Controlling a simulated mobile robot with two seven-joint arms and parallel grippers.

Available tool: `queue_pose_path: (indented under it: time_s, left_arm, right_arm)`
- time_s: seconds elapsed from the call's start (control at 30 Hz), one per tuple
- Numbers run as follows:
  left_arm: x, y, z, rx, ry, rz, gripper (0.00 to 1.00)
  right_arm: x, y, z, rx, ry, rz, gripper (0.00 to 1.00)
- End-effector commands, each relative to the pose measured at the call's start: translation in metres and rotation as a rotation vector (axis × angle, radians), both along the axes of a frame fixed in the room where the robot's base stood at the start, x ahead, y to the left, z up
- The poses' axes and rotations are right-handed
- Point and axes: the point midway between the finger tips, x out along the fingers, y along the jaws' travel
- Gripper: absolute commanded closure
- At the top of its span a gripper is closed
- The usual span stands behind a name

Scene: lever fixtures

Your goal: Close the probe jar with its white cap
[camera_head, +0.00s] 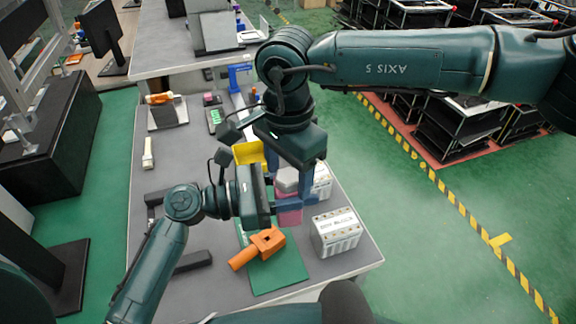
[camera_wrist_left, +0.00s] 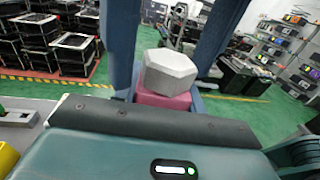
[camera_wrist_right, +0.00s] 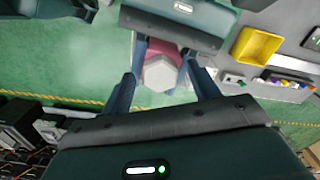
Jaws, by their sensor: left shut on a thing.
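The pink probe jar (camera_head: 289,212) is held upright above the table between the fingers of my left gripper (camera_head: 287,200), which is shut on it. The white, many-sided cap (camera_head: 287,178) sits on top of the jar. It also shows on the pink jar in the left wrist view (camera_wrist_left: 170,72) and from above in the right wrist view (camera_wrist_right: 160,73). My right gripper (camera_wrist_right: 162,82) comes from above and is open. Its fingers stand on either side of the cap with gaps. I cannot tell whether the cap is tightened.
An orange tool-like part (camera_head: 259,246) lies on a green mat (camera_head: 278,272) below. A white-grey battery-like box (camera_head: 337,234) stands to the right, with another (camera_head: 322,181) behind it. A yellow bin (camera_head: 248,153) is behind the grippers. A dark fixture (camera_head: 193,261) lies at left.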

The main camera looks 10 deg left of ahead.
Motion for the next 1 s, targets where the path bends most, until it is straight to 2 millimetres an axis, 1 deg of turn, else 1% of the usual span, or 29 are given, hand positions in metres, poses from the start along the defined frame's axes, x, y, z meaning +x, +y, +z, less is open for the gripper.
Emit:
queue_pose_path:
  time_s: [0.03,0.07,0.53,0.67,0.77,0.93,1.0]
  left_arm:
    - [0.0000,-0.0001,0.0004,-0.001,0.000,0.000,1.00]
    - [0.0000,-0.0001,0.0004,-0.001,0.000,0.000,1.00]
    - [0.0000,0.0000,0.0004,-0.001,0.000,0.000,1.00]
    - [0.0000,0.0000,0.0004,-0.001,0.000,0.000,1.00]
    - [0.0000,0.0000,0.0004,-0.001,0.000,0.000,1.00]
    - [0.0000,0.0000,0.0003,-0.001,0.000,0.000,1.00]
    - [0.0000,0.0000,0.0003,-0.001,0.000,0.000,1.00]
  right_arm:
    - [0.0001,0.0001,0.0003,0.000,0.000,0.000,0.44]
    - [0.0001,0.0001,0.0003,0.000,0.000,0.000,0.46]
    - [0.0001,0.0000,0.0006,0.000,0.000,0.000,0.85]
    - [0.0001,0.0000,0.0005,0.000,0.000,-0.038,0.86]
    - [0.0001,0.0000,0.0005,0.001,0.000,-0.168,0.86]
    - [0.0002,0.0001,0.0005,0.002,-0.001,-0.436,0.86]
    - [0.0003,0.0000,0.0006,0.001,-0.002,-0.423,0.86]
